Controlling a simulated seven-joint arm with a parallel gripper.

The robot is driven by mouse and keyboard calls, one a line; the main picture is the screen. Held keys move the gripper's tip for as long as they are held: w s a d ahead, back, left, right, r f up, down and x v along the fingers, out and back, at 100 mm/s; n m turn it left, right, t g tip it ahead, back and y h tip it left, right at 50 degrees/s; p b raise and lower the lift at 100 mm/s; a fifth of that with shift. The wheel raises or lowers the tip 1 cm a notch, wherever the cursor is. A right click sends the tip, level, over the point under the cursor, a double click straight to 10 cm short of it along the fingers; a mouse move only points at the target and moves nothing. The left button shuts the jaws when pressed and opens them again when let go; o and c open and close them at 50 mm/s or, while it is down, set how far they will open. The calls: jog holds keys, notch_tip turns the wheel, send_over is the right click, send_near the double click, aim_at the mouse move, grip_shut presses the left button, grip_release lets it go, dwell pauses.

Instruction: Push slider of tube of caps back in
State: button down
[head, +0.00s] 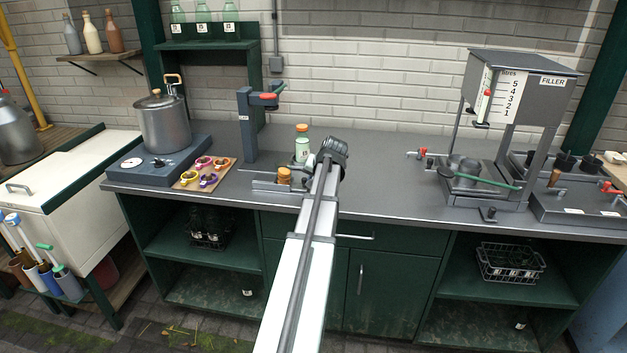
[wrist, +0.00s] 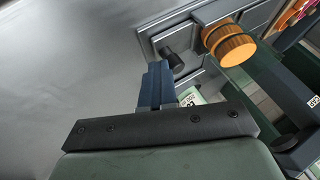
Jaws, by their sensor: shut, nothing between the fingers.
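A dark blue-grey upright post (head: 247,125) with a small label and a red-tipped side arm (head: 266,97) stands on the bench, left of my gripper. I cannot tell for sure which part is the tube of caps. At its foot is a low grey slider base (head: 264,187) with an orange round knob (head: 284,175). In the wrist view the orange knob (wrist: 230,42) is at the upper right, beside a short black peg (wrist: 174,60). My gripper (head: 332,150) is shut and empty, right of the knob. Its shut blue fingers (wrist: 157,85) point toward the peg; contact cannot be told.
A pale green bottle with an orange top (head: 302,145) stands just behind and left of my gripper. A tray of coloured rings (head: 203,172) and a metal pot (head: 163,122) are further left. The filler stand (head: 510,120) is at right. The bench between (head: 385,175) is clear.

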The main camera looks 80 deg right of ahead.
jog(key=shift+w, duration=0.25)
jog(key=s, duration=0.4)
jog(key=shift+a, duration=0.35)
jog(key=v, duration=1)
jog(key=shift+s, duration=0.3)
jog(key=shift+w, duration=0.1)
